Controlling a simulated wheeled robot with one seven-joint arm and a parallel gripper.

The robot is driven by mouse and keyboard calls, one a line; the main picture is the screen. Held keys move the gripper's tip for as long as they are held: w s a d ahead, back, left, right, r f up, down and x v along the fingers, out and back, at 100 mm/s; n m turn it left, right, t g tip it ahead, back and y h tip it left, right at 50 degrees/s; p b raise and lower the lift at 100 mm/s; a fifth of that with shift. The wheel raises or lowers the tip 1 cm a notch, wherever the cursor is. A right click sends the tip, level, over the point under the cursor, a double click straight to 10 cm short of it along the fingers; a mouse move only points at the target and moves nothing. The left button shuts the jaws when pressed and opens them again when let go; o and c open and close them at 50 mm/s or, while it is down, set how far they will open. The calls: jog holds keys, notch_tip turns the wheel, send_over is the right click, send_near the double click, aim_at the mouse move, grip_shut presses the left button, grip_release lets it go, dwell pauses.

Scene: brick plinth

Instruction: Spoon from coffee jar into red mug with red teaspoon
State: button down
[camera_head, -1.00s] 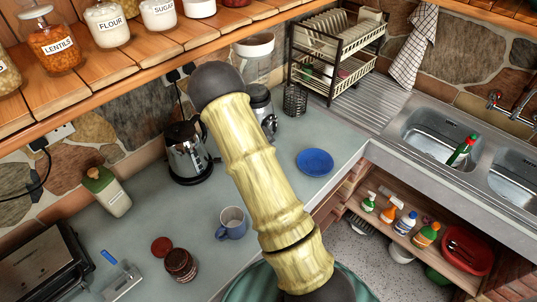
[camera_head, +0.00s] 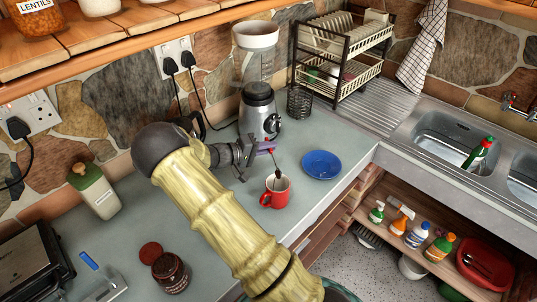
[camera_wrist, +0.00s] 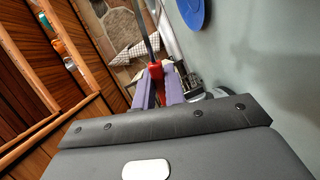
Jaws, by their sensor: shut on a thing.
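My gripper (camera_head: 265,148), with purple fingers, is shut on the red teaspoon (camera_head: 271,156) above the counter. In the wrist view the fingers (camera_wrist: 160,86) hold its red handle (camera_wrist: 155,69), and its metal shaft runs upward out of the picture. In the head view the spoon slants down, its dark bowl at the opening of the red mug (camera_head: 272,199); whether it is inside or just above the rim I cannot tell. The mug stands upright. The dark brown coffee jar (camera_head: 171,276) stands open at lower left, its reddish lid (camera_head: 150,253) lying beside it.
A blue plate (camera_head: 322,165) lies right of the mug. A grey coffee grinder or blender (camera_head: 259,112) stands behind my gripper. A dish rack (camera_head: 345,50) and sink (camera_head: 440,145) are farther right. A cream bottle (camera_head: 96,190) and toaster (camera_head: 28,262) stand left.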

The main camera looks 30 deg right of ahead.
jog(key=h+b, duration=0.1)
jog(key=g+h+b, duration=0.1)
jog(key=h+b, duration=0.2)
jog(key=b, duration=0.1)
jog(key=shift+w+a+h, duration=0.1)
jog(key=shift+a+h, duration=0.2)
jog(key=shift+h, duration=0.1)
dwell(0.8)
notch_tip(320, 180, up, 5)
jog(key=shift+p, duration=1.25)
